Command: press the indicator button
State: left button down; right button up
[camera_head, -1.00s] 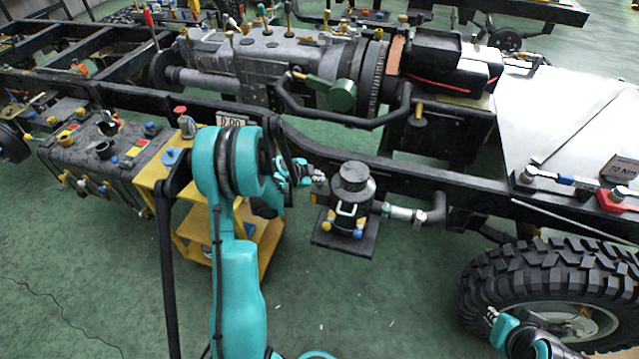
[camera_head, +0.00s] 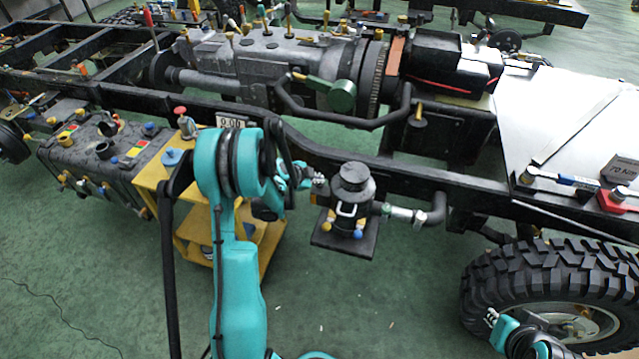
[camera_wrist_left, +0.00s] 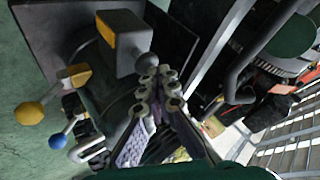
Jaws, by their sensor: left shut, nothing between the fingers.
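My left gripper (camera_head: 320,182) is shut and empty, just left of a black canister-like unit (camera_head: 353,182) beside the chassis rail. In the left wrist view its closed fingertips (camera_wrist_left: 158,88) are close to a round grey knob (camera_wrist_left: 145,65) on a grey block with a yellow face (camera_wrist_left: 118,38). I cannot tell whether they touch. No part is clearly marked as the indicator button. My right gripper (camera_head: 492,318) is at the lower right by the tyre, too small to judge.
The chassis rail (camera_head: 420,172) runs behind the unit, and a pipe (camera_head: 405,214) leaves its right side. The yellow cart (camera_head: 190,222) stands behind my left arm. A large tyre (camera_head: 550,275) is at the right. The green floor in front is mostly clear.

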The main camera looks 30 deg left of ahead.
pick_arm(q)
jog(key=shift+f, duration=0.4)
dwell(0.6)
jog(key=shift+r+p, duration=0.65)
jog(key=shift+r, duration=0.45)
jog(key=shift+r+p, duration=1.6)
jog(key=shift+r, duration=0.95)
